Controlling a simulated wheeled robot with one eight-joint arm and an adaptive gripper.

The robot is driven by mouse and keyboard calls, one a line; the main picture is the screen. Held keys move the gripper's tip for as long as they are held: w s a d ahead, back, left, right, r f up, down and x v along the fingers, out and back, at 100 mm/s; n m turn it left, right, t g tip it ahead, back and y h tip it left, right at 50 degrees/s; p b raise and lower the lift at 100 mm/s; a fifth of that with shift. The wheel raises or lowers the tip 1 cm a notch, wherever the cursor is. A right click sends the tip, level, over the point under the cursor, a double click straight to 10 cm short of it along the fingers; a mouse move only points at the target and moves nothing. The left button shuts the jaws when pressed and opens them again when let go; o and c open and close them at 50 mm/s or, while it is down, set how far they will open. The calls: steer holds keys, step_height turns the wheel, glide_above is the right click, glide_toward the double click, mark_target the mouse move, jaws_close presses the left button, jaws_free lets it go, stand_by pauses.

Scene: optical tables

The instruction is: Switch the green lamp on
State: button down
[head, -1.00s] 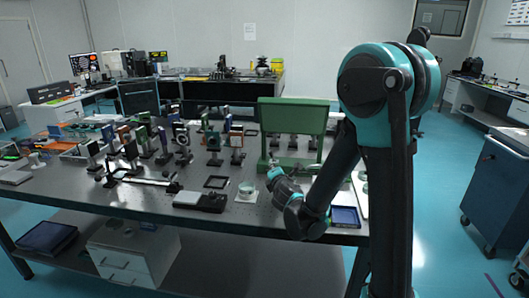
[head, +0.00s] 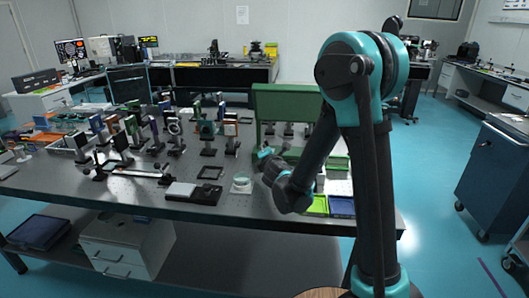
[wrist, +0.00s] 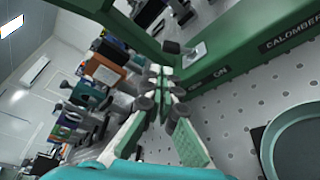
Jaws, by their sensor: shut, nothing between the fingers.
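The green lamp (head: 285,101) is a large green frame on the optical table, partly hidden behind my arm in the head view. In the wrist view its green bar (wrist: 240,45) carries a "CALOMBER…" label and an "ON" mark. In the head view my gripper (head: 264,154) is at the frame's lower left.
The optical table (head: 130,198) holds several optical mounts to the left. A green tray (head: 318,205) and a blue tray (head: 341,206) lie right of my gripper.

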mark_target(260, 142)
steer(key=shift+x, duration=2.75)
